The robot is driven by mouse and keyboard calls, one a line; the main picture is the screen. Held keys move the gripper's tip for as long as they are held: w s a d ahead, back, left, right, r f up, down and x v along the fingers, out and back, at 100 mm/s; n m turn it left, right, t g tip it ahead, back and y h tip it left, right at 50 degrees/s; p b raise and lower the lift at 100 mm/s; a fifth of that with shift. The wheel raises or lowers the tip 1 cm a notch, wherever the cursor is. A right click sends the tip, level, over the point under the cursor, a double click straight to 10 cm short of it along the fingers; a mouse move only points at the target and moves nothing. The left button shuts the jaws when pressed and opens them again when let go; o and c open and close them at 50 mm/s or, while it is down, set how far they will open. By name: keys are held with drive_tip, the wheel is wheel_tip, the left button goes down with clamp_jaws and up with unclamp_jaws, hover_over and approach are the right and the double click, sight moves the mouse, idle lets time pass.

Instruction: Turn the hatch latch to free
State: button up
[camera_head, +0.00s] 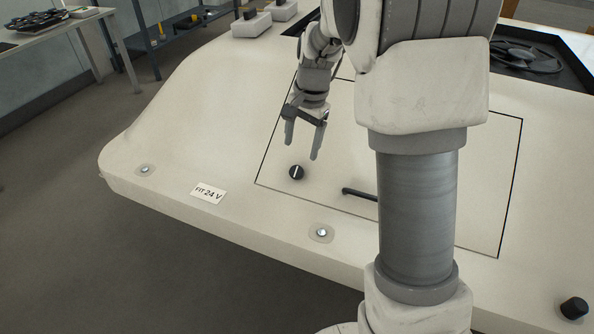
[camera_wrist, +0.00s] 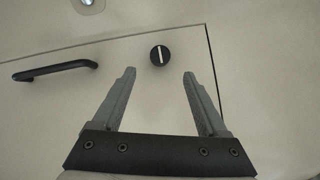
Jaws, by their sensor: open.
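The hatch latch (camera_head: 296,172) is a small round black knob with a white line across it, near the front left corner of the hatch panel (camera_head: 440,205). The wrist view shows the latch (camera_wrist: 160,55) just beyond and between my fingertips, its white line running nearly up and down in the picture. My gripper (camera_head: 301,147) is open and empty, pointing down above the panel, a little behind the latch. In the wrist view my gripper (camera_wrist: 160,72) has its two grey fingers wide apart, not touching the latch.
A black bar handle (camera_head: 360,194) is on the hatch, right of the latch; it also shows in the wrist view (camera_wrist: 55,70). A recessed black tray (camera_head: 530,60) lies back right.

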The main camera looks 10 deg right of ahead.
sight(297, 170)
drive_tip(key=f, duration=0.2)
drive_tip(key=f+b, duration=0.1)
drive_tip(key=f, duration=0.2)
drive_tip(key=w+a+f+b, duration=0.1)
drive_tip(key=f, duration=0.2)
drive_tip(key=shift+f, duration=0.25)
clamp_jaws()
